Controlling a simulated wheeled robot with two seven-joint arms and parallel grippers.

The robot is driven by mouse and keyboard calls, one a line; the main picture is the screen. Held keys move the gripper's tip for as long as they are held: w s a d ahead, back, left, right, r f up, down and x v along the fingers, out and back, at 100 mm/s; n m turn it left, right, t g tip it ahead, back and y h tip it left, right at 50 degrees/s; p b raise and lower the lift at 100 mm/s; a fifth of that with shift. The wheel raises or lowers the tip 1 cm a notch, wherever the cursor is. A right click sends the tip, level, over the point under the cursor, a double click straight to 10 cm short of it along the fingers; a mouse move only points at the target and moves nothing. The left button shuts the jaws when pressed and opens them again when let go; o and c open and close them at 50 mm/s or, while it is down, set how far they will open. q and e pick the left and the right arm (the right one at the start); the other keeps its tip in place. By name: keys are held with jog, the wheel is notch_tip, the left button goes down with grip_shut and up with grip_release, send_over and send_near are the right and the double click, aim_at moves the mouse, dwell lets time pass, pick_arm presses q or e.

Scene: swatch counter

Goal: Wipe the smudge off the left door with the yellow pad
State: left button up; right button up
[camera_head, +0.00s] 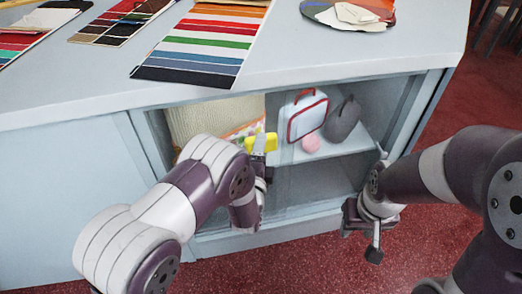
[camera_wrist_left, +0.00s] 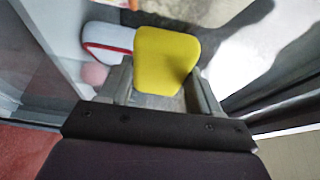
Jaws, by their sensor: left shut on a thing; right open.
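The yellow pad (camera_head: 262,142) is held in front of the cabinet opening, near its middle; it also fills the centre of the left wrist view (camera_wrist_left: 165,55). My left gripper (camera_head: 259,153) is shut on the pad, and its two fingers (camera_wrist_left: 162,88) flank the pad's lower part. I cannot tell whether the pad touches a glass pane. The left door is hard to make out as clear glass, partly behind my left arm. I cannot pick out a smudge on it. My right gripper (camera_head: 361,232) is open and empty, low in front of the cabinet's right side.
A white bag with red trim (camera_head: 305,116), a grey bag (camera_head: 343,120) and a pink ball (camera_head: 311,143) sit on the inner shelf. A cream woven thing (camera_head: 205,118) is at left. Colour swatch cards (camera_head: 207,40) lie on the counter (camera_head: 300,62). Red floor is below.

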aim_at(248, 146)
pick_arm(q)
jog(key=a, duration=0.2)
jog(key=s+a+p, duration=0.1)
jog(key=a, duration=0.1)
jog(key=s+a, duration=0.1)
jog(key=a, duration=0.2)
jog(key=shift+p, duration=0.3)
jog(key=shift+s+a, duration=0.65)
jog(key=shift+a, duration=1.5)
jog(key=shift+w+d+r+p, duration=0.2)
jog(key=shift+w+d+r, duration=0.05)
jog(key=shift+d, duration=0.55)
jog(key=shift+w+d+r+p, duration=0.2)
jog(key=shift+w+d+p, duration=0.05)
jog(key=shift+d, duration=0.5)
jog(key=shift+w+d+r+p, duration=0.2)
jog(key=shift+w+d+r, duration=0.05)
jog(key=shift+d, duration=0.55)
jog(key=shift+w+d+r, duration=0.1)
jog(key=shift+w+d, duration=0.2)
jog(key=shift+d, duration=0.5)
jog(key=shift+w+d, duration=0.25)
jog(key=shift+d, duration=0.5)
jog(key=d, duration=0.2)
jog(key=w+d+b, duration=0.1)
jog(key=shift+d, duration=0.35)
